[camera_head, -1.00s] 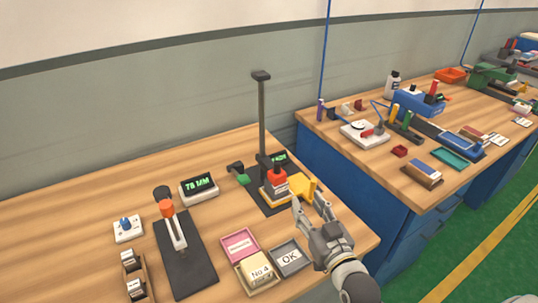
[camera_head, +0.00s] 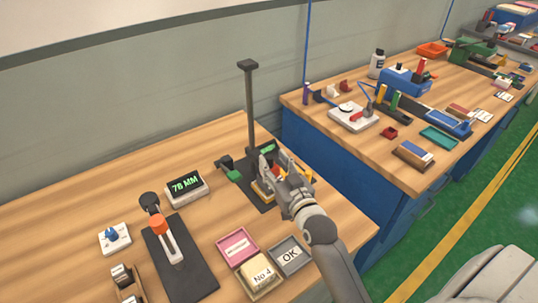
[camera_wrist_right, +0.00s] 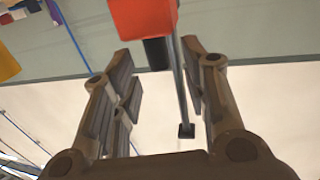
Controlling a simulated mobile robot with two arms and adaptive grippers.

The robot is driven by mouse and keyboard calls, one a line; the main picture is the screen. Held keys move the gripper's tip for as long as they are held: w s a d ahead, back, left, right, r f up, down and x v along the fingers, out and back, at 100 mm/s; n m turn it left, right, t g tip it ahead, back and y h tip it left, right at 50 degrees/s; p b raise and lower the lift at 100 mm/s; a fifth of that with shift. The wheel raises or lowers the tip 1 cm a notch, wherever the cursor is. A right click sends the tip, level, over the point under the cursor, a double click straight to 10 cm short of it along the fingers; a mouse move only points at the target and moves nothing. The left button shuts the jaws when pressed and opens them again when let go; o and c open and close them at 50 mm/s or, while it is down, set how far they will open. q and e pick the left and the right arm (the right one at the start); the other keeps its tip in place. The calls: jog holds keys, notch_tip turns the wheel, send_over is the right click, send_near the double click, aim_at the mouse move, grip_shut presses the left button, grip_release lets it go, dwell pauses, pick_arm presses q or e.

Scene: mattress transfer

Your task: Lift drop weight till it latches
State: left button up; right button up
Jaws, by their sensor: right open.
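The drop tester has a tall dark post (camera_head: 250,110) with a flat cap, on a black base at the back of the near bench. Its red-orange drop weight (camera_wrist_right: 143,16) with a black end shows at the top of the right wrist view. In the head view my right gripper hides most of the weight. My right gripper (camera_head: 274,158) is open at the post's foot, in front of the weight. In the wrist view its fingers (camera_wrist_right: 158,72) stand apart, with the weight's black end and the post between them in the picture. I see no contact. My left gripper is out of view.
A display (camera_head: 187,187) reading about 76 MM and an orange-topped lever device (camera_head: 165,240) stand to the left. A pink tray (camera_head: 237,247), a No.4 tray (camera_head: 258,275) and a grey OK tray (camera_head: 290,256) lie in front. A second bench (camera_head: 330,160) stands right.

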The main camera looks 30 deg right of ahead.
aim_at(271, 159)
jog(key=w, duration=0.2)
jog(key=shift+w+d, duration=0.1)
jog(key=shift+w, duration=0.6)
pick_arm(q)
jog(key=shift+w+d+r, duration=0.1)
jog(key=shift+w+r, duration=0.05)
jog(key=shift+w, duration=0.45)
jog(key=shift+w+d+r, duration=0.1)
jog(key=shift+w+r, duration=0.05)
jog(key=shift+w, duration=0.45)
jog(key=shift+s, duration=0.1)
pick_arm(e)
jog(key=c, duration=0.5)
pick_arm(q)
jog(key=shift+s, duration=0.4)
pick_arm(e)
grip_shut()
